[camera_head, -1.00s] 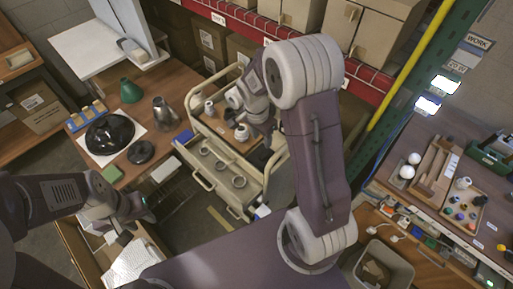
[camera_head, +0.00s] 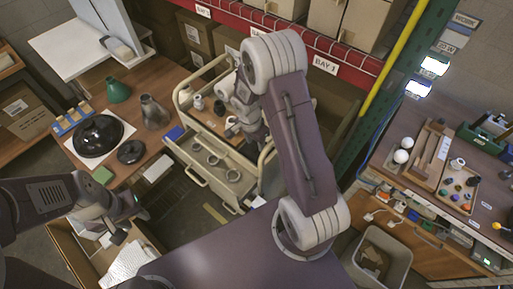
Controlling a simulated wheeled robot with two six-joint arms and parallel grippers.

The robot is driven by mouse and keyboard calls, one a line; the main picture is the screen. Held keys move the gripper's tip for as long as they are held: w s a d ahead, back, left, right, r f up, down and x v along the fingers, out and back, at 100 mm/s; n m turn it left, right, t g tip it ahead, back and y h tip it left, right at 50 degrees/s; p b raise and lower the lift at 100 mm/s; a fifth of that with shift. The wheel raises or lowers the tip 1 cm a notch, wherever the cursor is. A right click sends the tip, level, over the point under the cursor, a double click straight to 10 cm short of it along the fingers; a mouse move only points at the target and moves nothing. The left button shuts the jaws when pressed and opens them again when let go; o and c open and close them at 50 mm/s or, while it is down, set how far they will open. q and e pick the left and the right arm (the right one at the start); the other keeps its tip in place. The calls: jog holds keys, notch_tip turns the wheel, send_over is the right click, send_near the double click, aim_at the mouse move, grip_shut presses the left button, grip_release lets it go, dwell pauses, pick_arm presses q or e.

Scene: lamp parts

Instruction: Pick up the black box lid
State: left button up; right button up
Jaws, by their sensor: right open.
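I cannot pick out a black box lid for certain. A glossy black dome (camera_head: 98,135) lies on a white sheet on the wooden table at the left, with a flat black disc (camera_head: 131,152) beside it. My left gripper (camera_head: 128,216) hangs in front of that table, above an open box with papers; its finger gap is unclear. My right gripper (camera_head: 236,128) is open over the cream drawer cart (camera_head: 208,182), partly hidden behind its own arm. Small white and dark parts sit near it on the cart top.
Grey rings (camera_head: 213,159) lie in the cart's open drawer. A green cone (camera_head: 118,90) and a metal cone (camera_head: 154,112) stand on the left table. A grey bin (camera_head: 394,254) and a bench (camera_head: 420,215) with parts trays are at the right. A red shelf (camera_head: 325,64) runs behind.

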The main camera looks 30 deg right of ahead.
aim_at(256, 148)
jog(key=f, duration=0.2)
jog(key=shift+w+d+f, duration=0.25)
jog(key=shift+f, duration=0.15)
jog(key=shift+s+r, duration=0.1)
grip_shut()
